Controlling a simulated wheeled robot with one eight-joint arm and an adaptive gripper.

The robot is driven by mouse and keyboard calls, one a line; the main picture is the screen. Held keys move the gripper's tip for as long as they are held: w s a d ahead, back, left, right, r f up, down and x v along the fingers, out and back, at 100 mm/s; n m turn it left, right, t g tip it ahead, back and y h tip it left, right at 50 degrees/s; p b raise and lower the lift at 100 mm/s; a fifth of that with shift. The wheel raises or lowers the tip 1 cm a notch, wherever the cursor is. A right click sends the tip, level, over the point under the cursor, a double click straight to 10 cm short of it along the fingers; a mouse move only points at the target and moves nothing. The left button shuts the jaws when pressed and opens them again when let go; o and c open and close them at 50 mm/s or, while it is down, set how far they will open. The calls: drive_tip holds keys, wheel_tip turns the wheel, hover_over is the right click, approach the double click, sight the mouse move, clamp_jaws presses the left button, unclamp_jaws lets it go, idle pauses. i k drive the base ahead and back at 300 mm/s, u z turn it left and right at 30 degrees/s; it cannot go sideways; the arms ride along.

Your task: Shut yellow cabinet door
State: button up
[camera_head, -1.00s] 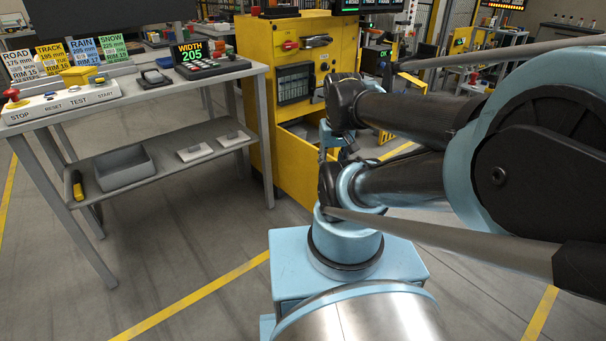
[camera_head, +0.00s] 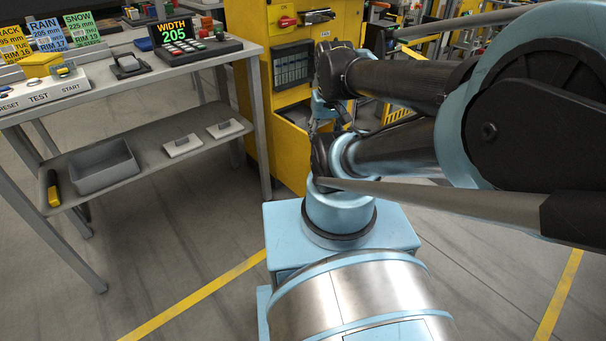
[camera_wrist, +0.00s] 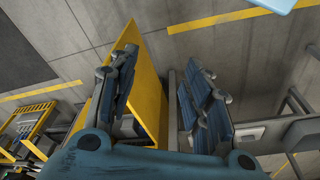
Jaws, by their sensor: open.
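The yellow cabinet (camera_head: 241,95) stands beyond my arm in the head view, right of the grey workbench. Its lower compartment is open, and its yellow door (camera_head: 289,157) stands out from the front, partly hidden by my arm. In the wrist view the door (camera_wrist: 148,75) is a tall yellow panel running between my fingers. My gripper (camera_wrist: 163,62) is open, with the door's edge near the left finger and a clear gap to the right finger. I cannot tell whether the left finger touches the door. In the head view my gripper is mostly hidden behind the arm.
The grey workbench (camera_head: 215,62) stands left of the cabinet, with a control panel and width display on top. Its lower shelf holds a grey bin (camera_head: 103,168). Open floor with yellow lines (camera_head: 200,295) lies in front.

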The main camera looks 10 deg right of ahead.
sight(293, 143)
drive_tip(key=z, duration=0.85)
drive_tip(key=k, duration=1.8)
drive_tip(key=u, duration=1.15)
drive_tip(key=i, duration=1)
drive_tip(key=z, duration=0.05)
